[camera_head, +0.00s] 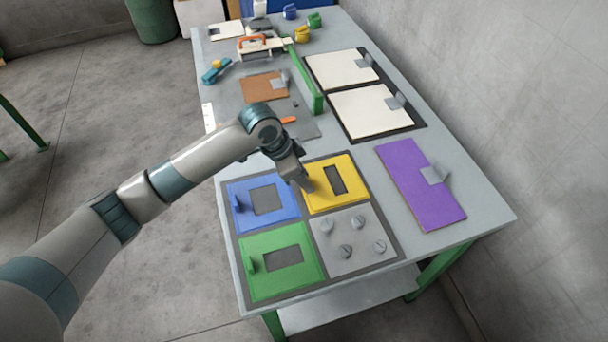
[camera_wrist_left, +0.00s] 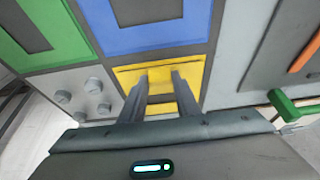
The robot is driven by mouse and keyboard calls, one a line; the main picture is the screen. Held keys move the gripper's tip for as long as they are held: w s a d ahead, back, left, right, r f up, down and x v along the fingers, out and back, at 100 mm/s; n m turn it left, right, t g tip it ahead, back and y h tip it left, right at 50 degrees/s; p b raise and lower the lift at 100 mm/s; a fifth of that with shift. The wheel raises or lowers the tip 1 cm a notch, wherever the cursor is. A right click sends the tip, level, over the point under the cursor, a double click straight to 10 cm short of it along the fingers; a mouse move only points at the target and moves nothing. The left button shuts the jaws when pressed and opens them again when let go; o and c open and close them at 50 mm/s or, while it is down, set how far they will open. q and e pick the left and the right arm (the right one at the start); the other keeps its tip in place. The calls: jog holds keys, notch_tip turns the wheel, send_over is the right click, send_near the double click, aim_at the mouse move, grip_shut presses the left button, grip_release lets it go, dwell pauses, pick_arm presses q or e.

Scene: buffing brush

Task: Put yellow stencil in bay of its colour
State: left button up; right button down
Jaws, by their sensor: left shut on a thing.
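The yellow stencil (camera_head: 347,201) is a square plate with a dark rectangular cutout. It is over the upper right bay of the grey four-part board (camera_head: 314,228), beside the blue plate. Its edges look roughly square with that bay; I cannot tell if it rests fully down. My left gripper (camera_head: 305,187) is shut at its left edge, hiding the handle. In the left wrist view, the yellow stencil (camera_wrist_left: 192,75) shows around the two fingers of the left gripper (camera_wrist_left: 162,76). My right gripper is not in view.
A blue plate (camera_head: 284,193) and a green plate (camera_head: 305,255) fill the left bays. A grey plate with several knobs (camera_head: 364,260) is lower right. A purple sheet (camera_head: 405,170) lies to the right, cream sheets (camera_head: 370,112) behind. A green rail (camera_head: 312,92) stands at the back.

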pick_arm(q)
jog(key=shift+f, duration=0.15)
jog(key=o, duration=1.1)
jog(key=shift+c, duration=0.2)
jog(key=b+v, duration=0.2)
jog(key=v, duration=1)
jog(key=shift+b, duration=0.35)
